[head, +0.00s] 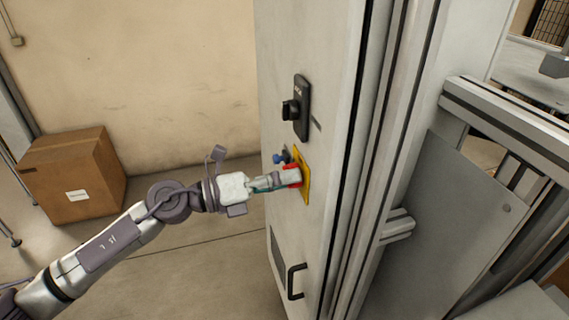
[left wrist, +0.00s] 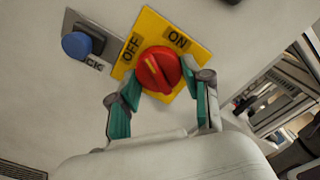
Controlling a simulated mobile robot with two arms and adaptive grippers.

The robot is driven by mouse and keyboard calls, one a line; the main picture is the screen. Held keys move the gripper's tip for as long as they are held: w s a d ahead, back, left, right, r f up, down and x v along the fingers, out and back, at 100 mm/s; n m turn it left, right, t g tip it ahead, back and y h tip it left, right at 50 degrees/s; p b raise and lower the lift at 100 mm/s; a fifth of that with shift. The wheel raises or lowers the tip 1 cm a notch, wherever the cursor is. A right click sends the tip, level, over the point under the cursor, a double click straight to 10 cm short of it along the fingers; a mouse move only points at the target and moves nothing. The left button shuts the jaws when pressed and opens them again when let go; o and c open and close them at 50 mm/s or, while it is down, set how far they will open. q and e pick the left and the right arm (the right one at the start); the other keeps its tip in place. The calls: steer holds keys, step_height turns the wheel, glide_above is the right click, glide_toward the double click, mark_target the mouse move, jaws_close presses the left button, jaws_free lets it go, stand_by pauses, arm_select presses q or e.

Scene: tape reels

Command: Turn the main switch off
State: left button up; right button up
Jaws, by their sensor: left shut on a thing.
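The main switch is a red rotary knob (left wrist: 158,69) on a yellow plate (left wrist: 148,25) marked ON at the upper right and OFF at the left in the left wrist view. I cannot tell for sure which mark the knob points to. In the head view the yellow plate (head: 306,186) is on the grey cabinet's face, and the knob is mostly hidden. My left gripper (head: 287,178) reaches it from the left. In the left wrist view its teal fingers (left wrist: 160,80) are on either side of the knob, shut on it. My right gripper is not in view.
A blue button (left wrist: 77,45) sits beside the plate. A black rotary handle (head: 291,110) is above it on the cabinet (head: 285,50), and a black door handle (head: 294,282) below. A cardboard box (head: 72,178) stands on the floor at left. Open floor lies between.

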arm_select(q)
steer(key=shift+r+n+p, duration=0.15)
steer(key=shift+n+p, duration=2.65)
steer(key=shift+n, duration=0.1)
steer(key=o, duration=1.2)
steer(key=shift+c, duration=0.2)
steer(key=shift+a, duration=0.15)
steer(key=v, duration=1.1)
steer(key=shift+s+a, duration=0.2)
steer(key=shift+a, duration=0.15)
